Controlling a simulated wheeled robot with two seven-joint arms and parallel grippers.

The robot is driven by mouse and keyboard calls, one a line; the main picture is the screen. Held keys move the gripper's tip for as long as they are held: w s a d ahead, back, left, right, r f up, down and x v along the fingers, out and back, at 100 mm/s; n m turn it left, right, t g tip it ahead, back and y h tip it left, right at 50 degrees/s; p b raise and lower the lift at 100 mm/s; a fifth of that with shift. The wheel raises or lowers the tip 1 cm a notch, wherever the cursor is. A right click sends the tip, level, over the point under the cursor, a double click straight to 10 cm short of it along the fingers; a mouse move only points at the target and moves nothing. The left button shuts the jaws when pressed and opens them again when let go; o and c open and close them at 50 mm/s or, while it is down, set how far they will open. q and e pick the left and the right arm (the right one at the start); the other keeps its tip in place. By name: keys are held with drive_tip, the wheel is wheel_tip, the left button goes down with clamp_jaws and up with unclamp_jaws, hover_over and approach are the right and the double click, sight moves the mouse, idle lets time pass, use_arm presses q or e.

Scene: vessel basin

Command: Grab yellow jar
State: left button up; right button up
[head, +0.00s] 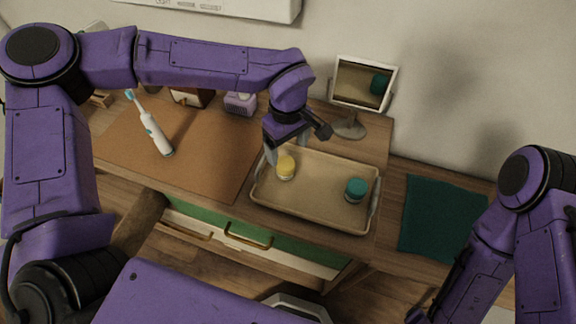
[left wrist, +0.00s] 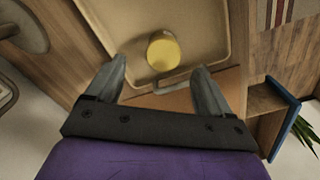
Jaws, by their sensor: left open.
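The yellow jar (head: 286,167) stands in the left part of a beige tray (head: 310,210), near the tray's left end. In the left wrist view the jar (left wrist: 163,51) shows from above, just past the fingertips. My left gripper (head: 272,150) is over the left end of the tray, beside the jar. In the left wrist view its two fingers (left wrist: 160,76) are spread apart with nothing between them, and the jar lies ahead of the gap. My right arm shows at the lower right in the head view, but its gripper fingers are not in view.
A jar with a teal lid (head: 356,189) stands in the right part of the tray. A mirror (head: 363,84) on a stand is behind the tray. A toothbrush (head: 152,128) lies on the brown mat (head: 205,150) at left. A teal cloth (head: 440,218) lies at right.

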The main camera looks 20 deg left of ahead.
sight(285, 163)
use_arm(q)
drive_tip(key=shift+s+a+f, duration=0.1)
drive_tip(key=shift+f, duration=0.4)
drive_tip(key=shift+s+a+f, duration=0.1)
drive_tip(key=shift+f, duration=0.35)
wheel_tip(285, 163, down, 4)
drive_tip(key=shift+a+f+p, duration=0.1)
drive_tip(key=shift+p, duration=0.75)
drive_tip(key=shift+w+f, duration=0.1)
drive_tip(key=shift+f, duration=0.35)
drive_tip(key=c, duration=1.2)
